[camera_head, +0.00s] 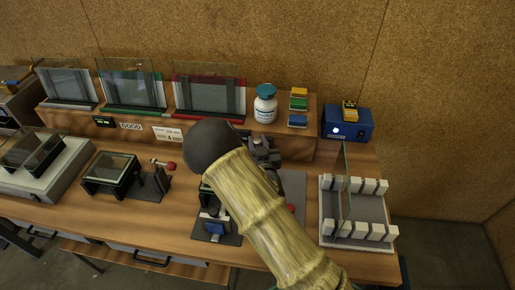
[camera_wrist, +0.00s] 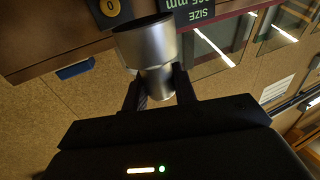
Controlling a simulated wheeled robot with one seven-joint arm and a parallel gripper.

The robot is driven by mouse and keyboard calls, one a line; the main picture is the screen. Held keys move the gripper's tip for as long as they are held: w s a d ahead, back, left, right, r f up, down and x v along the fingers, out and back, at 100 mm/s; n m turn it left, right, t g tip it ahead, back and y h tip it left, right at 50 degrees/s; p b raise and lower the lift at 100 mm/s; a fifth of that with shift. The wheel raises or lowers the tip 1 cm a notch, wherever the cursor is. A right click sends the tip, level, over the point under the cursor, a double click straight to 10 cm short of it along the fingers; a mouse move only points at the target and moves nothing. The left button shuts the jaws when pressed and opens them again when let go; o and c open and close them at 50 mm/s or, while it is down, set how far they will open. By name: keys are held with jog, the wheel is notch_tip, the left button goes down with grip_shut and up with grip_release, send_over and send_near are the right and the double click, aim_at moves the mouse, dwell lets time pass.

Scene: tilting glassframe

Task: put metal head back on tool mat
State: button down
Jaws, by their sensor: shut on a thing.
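The metal head (camera_wrist: 152,48) is a silver cylinder with a wide dark end, seen in the wrist view. My gripper (camera_wrist: 160,88) is shut on its narrower part, and the head sticks out beyond the fingertips. In the head view my gripper (camera_head: 264,152) is above the bench, in front of the raised back shelf. My own arm hides the metal head there. A grey mat (camera_head: 294,184) lies on the bench just right of my arm, partly hidden by it. I cannot tell for sure that it is the tool mat.
A rack with white blocks and an upright glass pane (camera_head: 345,185) stands right of the grey mat. A white bottle (camera_head: 265,105), small coloured blocks (camera_head: 298,104) and a blue box (camera_head: 348,124) stand behind. A dark stand (camera_head: 112,172) is at left.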

jog(key=shift+f, duration=1.35)
jog(key=shift+f, duration=0.15)
jog(key=c, duration=1.1)
grip_release()
jog(key=b+v, duration=0.2)
jog(key=v, duration=1)
